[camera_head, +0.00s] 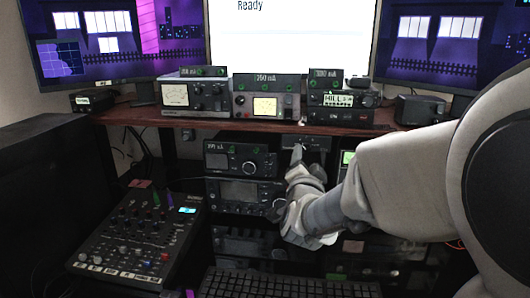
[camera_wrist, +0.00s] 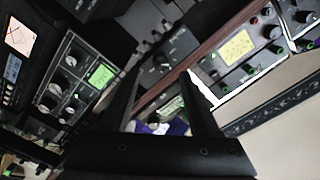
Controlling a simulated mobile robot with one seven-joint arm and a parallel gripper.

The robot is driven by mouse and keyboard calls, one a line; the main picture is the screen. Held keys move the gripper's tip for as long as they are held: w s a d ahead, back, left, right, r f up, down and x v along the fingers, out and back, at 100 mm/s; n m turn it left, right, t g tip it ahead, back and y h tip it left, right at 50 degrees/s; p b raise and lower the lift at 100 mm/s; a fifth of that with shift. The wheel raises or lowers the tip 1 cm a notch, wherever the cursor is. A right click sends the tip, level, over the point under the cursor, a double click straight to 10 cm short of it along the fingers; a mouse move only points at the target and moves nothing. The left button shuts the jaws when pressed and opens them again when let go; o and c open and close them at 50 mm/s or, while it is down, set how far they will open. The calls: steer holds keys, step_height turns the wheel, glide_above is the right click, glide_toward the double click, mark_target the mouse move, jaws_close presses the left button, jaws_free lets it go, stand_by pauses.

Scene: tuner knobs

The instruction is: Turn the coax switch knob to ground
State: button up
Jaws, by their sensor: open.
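A dark box that looks like the coax switch (camera_head: 316,143) is mounted under the wooden shelf in the head view. In the wrist view the box (camera_wrist: 178,45) is tilted, with a small dark knob (camera_wrist: 161,62) on its face. My gripper (camera_head: 297,152) is in front of the box in the head view, and the arm comes in from the right. In the wrist view my gripper (camera_wrist: 162,76) is open, its two dark fingers apart, with the knob seen between and just beyond the tips. I cannot tell whether a finger touches it. The switch markings are too small to read.
The wooden shelf (camera_head: 220,121) above carries several radios and meters. Below it, a radio stack (camera_head: 240,160) stands left of my gripper, and a device with a green screen (camera_wrist: 101,76) is close by. A mixer (camera_head: 138,235) and a keyboard (camera_head: 285,284) are in front.

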mark_target(306, 150)
steer(key=shift+w+d, duration=0.25)
steer(key=shift+w, duration=1.05)
steer(key=shift+w+d, duration=0.25)
steer(key=shift+w, duration=1)
jaws_close()
